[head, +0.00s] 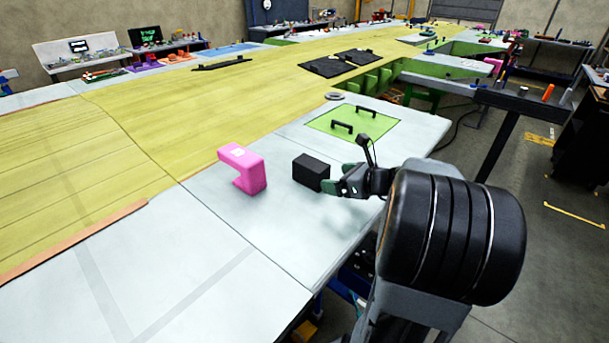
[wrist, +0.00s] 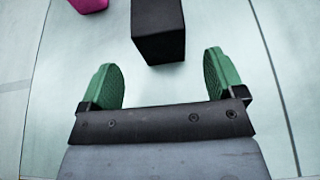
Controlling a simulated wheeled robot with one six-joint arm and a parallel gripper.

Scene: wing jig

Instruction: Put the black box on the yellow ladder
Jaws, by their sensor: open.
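The black box (head: 311,172) lies on the pale grey table surface, near its front edge. In the wrist view the black box (wrist: 158,32) is straight ahead, between the lines of the two green fingers and mostly beyond their tips. My gripper (head: 343,181) is right beside the box in the head view. In the wrist view my gripper (wrist: 163,75) is open, with nothing held between its fingers. I cannot make out a yellow ladder for certain in either view.
A pink block (head: 243,168) stands just left of the box; its edge shows in the wrist view (wrist: 88,4). A green panel with black handles (head: 355,122) lies behind. A long yellow-green wing surface (head: 180,110) spans the table. Grey table at front left is clear.

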